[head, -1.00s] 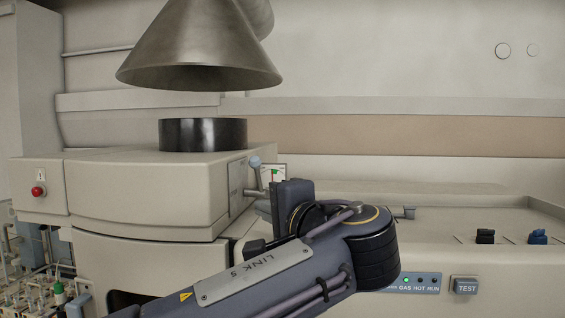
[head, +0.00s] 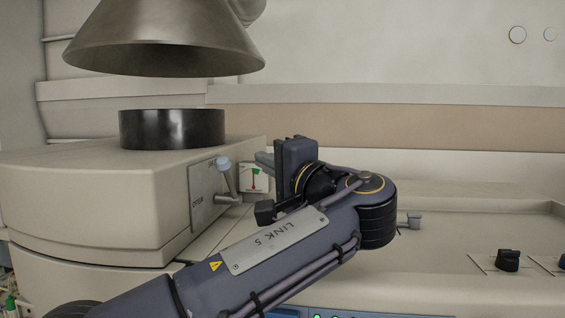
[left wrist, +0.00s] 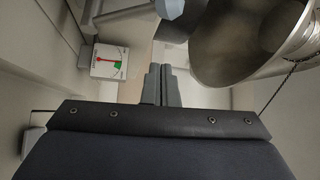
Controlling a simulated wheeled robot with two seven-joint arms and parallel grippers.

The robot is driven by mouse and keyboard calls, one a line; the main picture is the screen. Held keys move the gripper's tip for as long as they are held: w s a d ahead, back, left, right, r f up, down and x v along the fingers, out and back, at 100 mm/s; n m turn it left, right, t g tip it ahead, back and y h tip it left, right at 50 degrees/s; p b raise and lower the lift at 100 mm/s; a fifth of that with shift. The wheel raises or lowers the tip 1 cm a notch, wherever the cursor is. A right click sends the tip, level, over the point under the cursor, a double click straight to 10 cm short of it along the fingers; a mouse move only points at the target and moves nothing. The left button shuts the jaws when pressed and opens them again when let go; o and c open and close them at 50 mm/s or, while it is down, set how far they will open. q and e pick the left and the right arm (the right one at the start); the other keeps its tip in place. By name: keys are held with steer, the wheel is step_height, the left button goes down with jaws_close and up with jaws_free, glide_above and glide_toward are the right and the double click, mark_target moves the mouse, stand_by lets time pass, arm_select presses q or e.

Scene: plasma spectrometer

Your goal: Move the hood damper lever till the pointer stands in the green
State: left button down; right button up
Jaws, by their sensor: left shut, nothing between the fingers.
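The damper lever has a blue-grey knob (head: 224,163) and a short rod on the side plate of the beige housing. The knob also shows at the top of the left wrist view (left wrist: 171,8). Beside it is a small white gauge (head: 253,178) with a green patch and a red pointer; it also shows in the left wrist view (left wrist: 109,62). The pointer's tip lies close to the green patch's edge; I cannot tell if it is inside. My left gripper (head: 264,159) is shut and empty, right of the knob and apart from it. My right gripper is not in view.
A metal hood cone (head: 165,45) hangs over a black round collar (head: 172,130) on the housing (head: 90,195). The bench to the right holds a small grey handle (head: 412,220) and a black switch (head: 508,260).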

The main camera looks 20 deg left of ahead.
arm_select(q)
steer(key=s+a, duration=0.1)
steer(key=s+a+p, duration=0.1)
steer(key=a, duration=0.1)
steer(key=shift+s+a+f, duration=0.15)
steer(key=shift+s+f, duration=0.05)
steer(key=shift+s, duration=0.1)
steer(key=s+f+n+y+b, duration=0.1)
steer(key=b, duration=0.3)
steer(key=shift+n, duration=0.4)
steer(key=shift+s+r, duration=0.1)
steer(key=shift+d, duration=0.25)
